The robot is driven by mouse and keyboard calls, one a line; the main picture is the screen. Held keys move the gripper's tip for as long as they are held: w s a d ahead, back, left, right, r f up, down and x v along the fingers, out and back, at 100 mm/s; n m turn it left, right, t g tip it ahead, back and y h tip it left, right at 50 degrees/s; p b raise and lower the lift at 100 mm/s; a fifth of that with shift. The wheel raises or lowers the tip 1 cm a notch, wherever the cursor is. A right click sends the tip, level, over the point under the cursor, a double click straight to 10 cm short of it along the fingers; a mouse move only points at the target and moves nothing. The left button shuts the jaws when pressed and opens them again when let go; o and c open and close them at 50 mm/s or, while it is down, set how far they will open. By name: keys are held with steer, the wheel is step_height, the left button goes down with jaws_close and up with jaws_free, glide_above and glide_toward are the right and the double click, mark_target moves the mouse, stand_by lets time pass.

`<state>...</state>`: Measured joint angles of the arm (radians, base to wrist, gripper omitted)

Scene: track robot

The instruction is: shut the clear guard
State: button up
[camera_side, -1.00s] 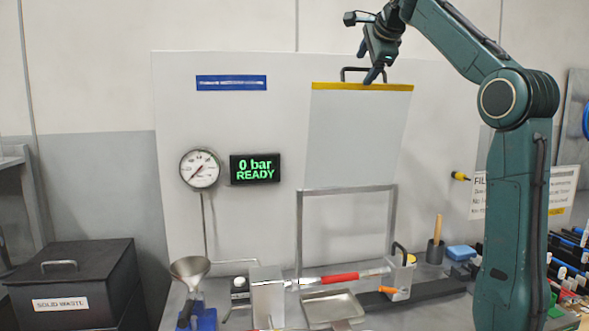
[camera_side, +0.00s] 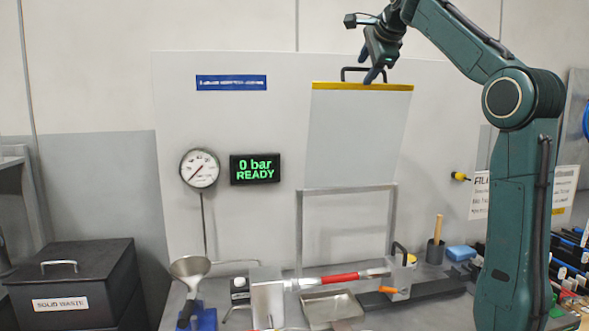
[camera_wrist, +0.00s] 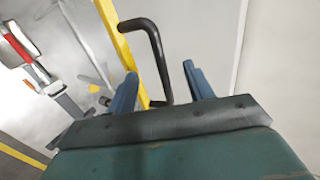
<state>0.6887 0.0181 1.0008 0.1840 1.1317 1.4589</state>
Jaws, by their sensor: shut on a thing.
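The clear guard (camera_side: 355,135) is a see-through panel with a yellow strip along its top edge. It is raised, standing above the grey metal frame (camera_side: 299,235) on the bench. A black bar handle (camera_side: 352,69) sits on its top edge. My gripper (camera_side: 373,75) is at the right part of this handle. The contact itself is partly hidden.
Below the guard, a red-banded tube (camera_side: 340,279) lies across its holders above a metal tray (camera_side: 332,308). A gauge (camera_side: 200,168) and a display (camera_side: 255,168) reading "0 bar READY" are on the back panel.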

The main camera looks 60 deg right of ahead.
steer(key=shift+w+f, duration=0.1)
steer(key=shift+f, duration=0.75)
steer(key=c, duration=0.3)
steer(key=shift+s+a+f, duration=0.45)
steer(key=shift+s+a, duration=0.4)
steer(key=shift+s+a+f, duration=0.45)
steer(key=shift+s+a, duration=0.35)
steer(key=shift+c, duration=0.6)
steer(key=shift+s+a+f, duration=0.1)
steer(key=shift+s+a, duration=0.15)
steer(key=shift+s+a+f, duration=0.6)
steer(key=shift+s+a, duration=0.3)
steer(key=shift+s+a+f, duration=0.6)
steer(key=shift+s+a, duration=0.3)
steer(key=shift+c, duration=0.4)
steer(key=shift+a+f, duration=0.1)
steer(key=shift+s, duration=0.15)
jaws_close()
